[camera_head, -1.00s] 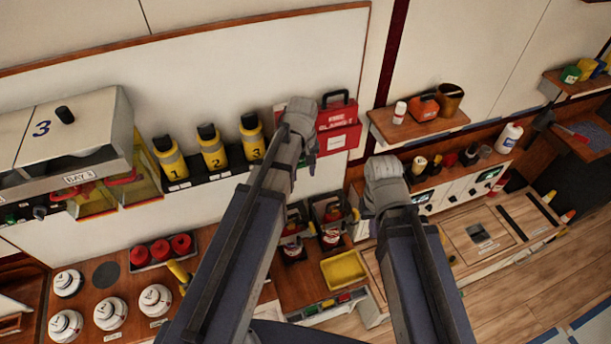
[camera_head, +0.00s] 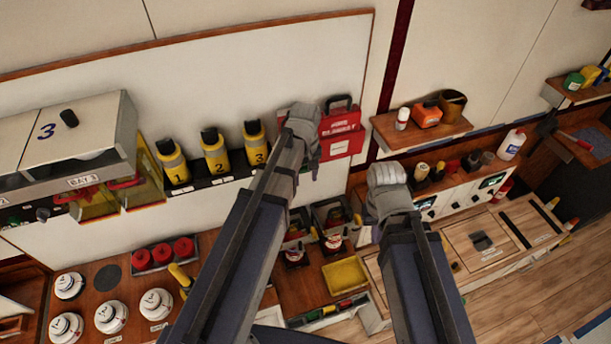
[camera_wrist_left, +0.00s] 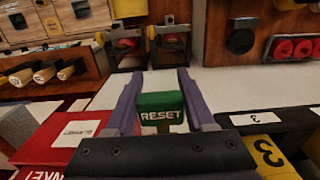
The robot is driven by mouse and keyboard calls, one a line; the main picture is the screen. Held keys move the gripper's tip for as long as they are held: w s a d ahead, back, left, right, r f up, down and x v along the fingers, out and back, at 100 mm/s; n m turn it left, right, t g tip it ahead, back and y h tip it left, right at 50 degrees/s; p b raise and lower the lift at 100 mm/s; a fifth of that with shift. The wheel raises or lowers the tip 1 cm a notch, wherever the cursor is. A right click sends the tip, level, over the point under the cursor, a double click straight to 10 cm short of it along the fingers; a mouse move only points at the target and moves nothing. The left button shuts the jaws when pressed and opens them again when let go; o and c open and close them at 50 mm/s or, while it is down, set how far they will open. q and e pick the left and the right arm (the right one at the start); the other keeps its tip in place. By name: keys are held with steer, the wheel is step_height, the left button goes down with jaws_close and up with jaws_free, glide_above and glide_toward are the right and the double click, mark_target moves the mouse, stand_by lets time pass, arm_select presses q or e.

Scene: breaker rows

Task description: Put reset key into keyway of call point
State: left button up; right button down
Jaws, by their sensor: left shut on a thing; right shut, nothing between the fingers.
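The reset key shows in the left wrist view as a green tag (camera_wrist_left: 160,111) with white RESET lettering. My left gripper (camera_wrist_left: 160,90) is shut on it, one finger on each side. In the head view my left gripper (camera_head: 312,163) is in front of the white wall panel, beside the red fire blanket box (camera_head: 343,132), and its own wrist hides the key. My right gripper (camera_head: 376,229) is shut and empty, lower and to the right, its fingers mostly hidden by the arm. I cannot make out the call point or its keyway; my left wrist covers part of the wall.
Yellow numbered cylinders (camera_head: 214,155) stand on a rack left of my left gripper. A shelf (camera_head: 418,131) with an orange case is at the right. Below are a yellow tray (camera_head: 345,273) and white round detectors (camera_head: 111,316). The white panel (camera_head: 200,85) above the cylinders is clear.

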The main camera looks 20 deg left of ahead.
arm_select(q)
steer(key=shift+w+a, duration=0.4)
steer(key=shift+w, duration=0.2)
steer(key=shift+w+a, duration=0.4)
steer(key=shift+w, duration=0.2)
stand_by(0.6)
steer(key=o, duration=1.4)
